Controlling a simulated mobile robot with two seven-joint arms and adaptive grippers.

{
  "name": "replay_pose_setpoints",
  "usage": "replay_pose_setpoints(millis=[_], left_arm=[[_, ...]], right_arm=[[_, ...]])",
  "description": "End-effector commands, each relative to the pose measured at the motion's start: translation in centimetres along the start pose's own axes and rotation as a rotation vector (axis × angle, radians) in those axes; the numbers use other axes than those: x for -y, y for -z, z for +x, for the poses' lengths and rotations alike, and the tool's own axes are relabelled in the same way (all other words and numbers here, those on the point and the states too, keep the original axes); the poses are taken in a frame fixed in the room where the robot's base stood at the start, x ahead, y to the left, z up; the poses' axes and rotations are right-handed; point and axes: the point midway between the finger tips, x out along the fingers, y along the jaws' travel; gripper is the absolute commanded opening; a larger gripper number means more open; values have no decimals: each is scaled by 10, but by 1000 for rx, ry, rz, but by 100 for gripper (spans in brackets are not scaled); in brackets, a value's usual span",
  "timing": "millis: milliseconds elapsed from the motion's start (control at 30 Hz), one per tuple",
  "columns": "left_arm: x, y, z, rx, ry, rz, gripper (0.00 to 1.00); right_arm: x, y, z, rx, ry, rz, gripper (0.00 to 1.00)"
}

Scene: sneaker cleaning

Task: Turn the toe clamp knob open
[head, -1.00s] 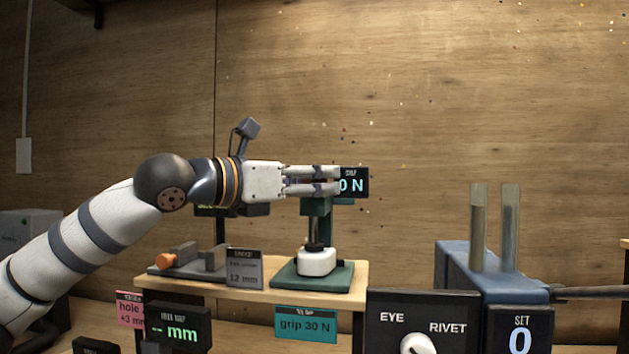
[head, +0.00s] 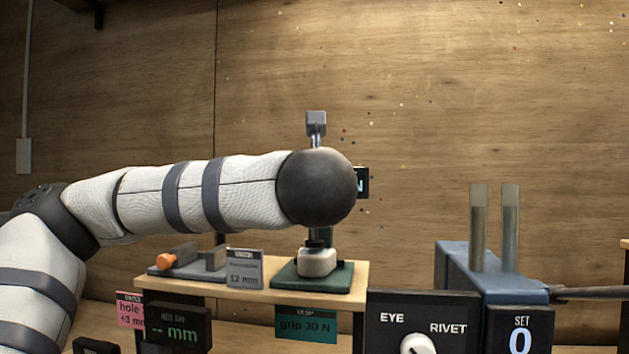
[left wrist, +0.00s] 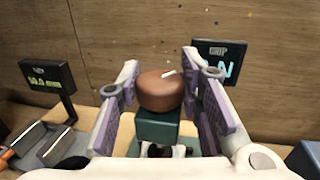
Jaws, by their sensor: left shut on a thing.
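The toe clamp's round brown knob (left wrist: 160,91), with a small white mark on top, sits on a green post (left wrist: 157,127) in the left wrist view. My left gripper (left wrist: 165,100) is shut on the knob, one purple-padded finger on each side. In the head view my left arm covers the knob and the gripper. My right gripper is not in view.
A grey fixture with an orange knob (head: 167,260) and a 12 mm sign (head: 244,268) stand left of the clamp. A teal grip 30 N label (head: 306,325) hangs on the shelf front. A blue machine (head: 470,262) with two upright tubes stands to the right.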

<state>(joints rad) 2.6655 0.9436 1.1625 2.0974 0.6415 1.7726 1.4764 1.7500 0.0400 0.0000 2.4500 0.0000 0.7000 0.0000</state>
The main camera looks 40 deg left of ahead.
Motion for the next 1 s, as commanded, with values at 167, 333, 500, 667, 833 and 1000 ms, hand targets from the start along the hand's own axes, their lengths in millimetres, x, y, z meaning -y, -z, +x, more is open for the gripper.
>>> replay_pose_setpoints(millis=[167,333,500,667,833,1000], left_arm=[[1,0,0,0,-165,6,5],[1,0,0,0,-310,6,5],[0,0,0,0,-430,5,5],[0,1,0,-1,-512,5,5],[0,2,0,-4,-567,6,5],[0,2,1,-6,-593,6,5]], right_arm=[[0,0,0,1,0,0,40],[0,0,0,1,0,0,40],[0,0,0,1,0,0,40],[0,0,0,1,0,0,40],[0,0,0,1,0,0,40],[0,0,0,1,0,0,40]])
